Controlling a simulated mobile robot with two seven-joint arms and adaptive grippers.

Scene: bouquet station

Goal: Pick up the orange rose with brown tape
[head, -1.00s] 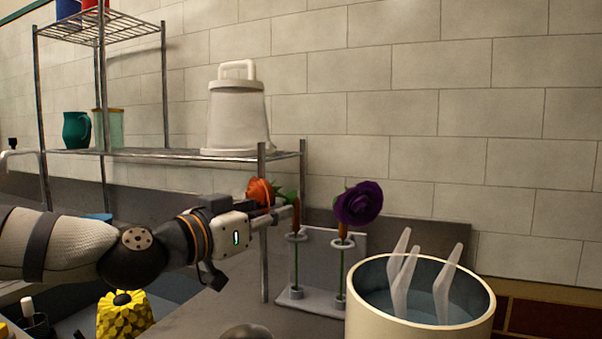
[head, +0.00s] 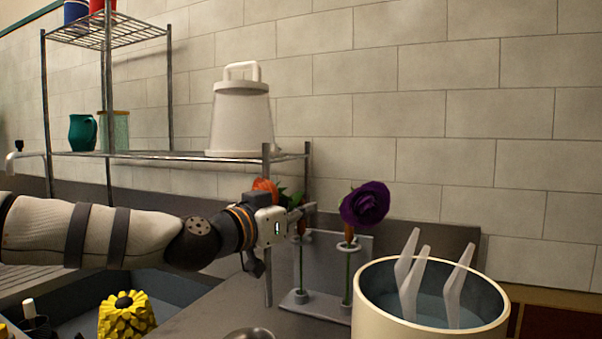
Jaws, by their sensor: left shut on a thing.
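The orange rose (head: 265,187) stands at the left place of a grey stem rack, mostly hidden behind my left gripper. Its green stem drops through a ring on the rack (head: 325,265). My left gripper (head: 302,214) reaches in from the left and is shut on the orange rose at its taped upper stem, just below the bloom. The brown tape is largely covered by the fingers. A purple rose (head: 365,204) with brown tape stands upright in the right place of the rack, apart from the gripper. My right gripper is not in view.
A cream bucket (head: 372,318) with several pale upright pieces inside stands right of the rack. A wire shelf (head: 180,155) holds a white lidded container (head: 240,118) and a green pitcher (head: 82,132). A shelf post stands close by my gripper. A yellow flower-like object (head: 125,316) is at lower left.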

